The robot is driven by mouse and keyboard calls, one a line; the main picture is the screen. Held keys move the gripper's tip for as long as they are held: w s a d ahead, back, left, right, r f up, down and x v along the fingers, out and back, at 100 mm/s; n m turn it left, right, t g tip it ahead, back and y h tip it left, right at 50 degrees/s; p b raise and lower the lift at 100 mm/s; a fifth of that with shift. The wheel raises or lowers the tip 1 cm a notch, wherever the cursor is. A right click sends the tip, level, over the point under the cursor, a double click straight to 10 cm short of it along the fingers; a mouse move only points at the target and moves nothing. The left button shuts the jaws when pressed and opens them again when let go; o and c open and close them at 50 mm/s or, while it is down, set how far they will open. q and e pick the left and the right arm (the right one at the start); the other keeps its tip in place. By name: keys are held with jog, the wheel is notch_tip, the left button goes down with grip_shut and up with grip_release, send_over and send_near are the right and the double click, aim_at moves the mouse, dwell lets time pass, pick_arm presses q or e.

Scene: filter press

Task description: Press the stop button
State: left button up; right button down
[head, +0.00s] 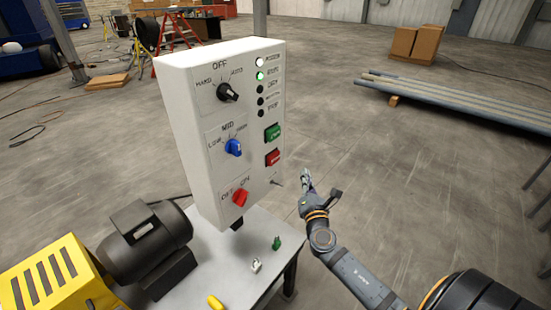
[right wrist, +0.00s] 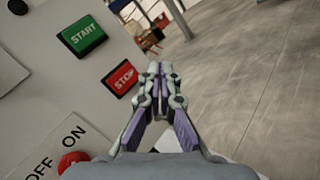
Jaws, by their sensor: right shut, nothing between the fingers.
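The stop button (head: 272,157) is a red rectangle on the right side of the white control box's front, just below the green start button (head: 272,132). In the right wrist view the red stop button (right wrist: 122,78) reads STOP, with the green start button (right wrist: 82,36) up and left of it. My right gripper (head: 304,173) is shut and empty, to the right of the control box (head: 180,115). In the right wrist view its fingertips (right wrist: 155,68) appear just right of the stop button; I cannot tell the gap. My left gripper is not in view.
The panel also carries a black knob (head: 228,92), a blue knob (head: 233,147) and a red knob (head: 241,197). A grey table (head: 235,270) stands below, with a dark motor (head: 145,240) at left. Open floor (head: 400,150) lies to the right.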

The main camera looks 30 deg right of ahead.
aim_at(273, 158)
jog(key=shift+r, duration=0.15)
jog(key=shift+w, duration=0.1)
jog(key=w+a, duration=0.3)
jog(key=w, duration=0.5)
jog(key=shift+a+b, duration=0.25)
jog(key=shift+b, duration=0.1)
dwell(1.3)
jog(key=shift+w+a, duration=0.15)
jog(key=shift+w, duration=0.25)
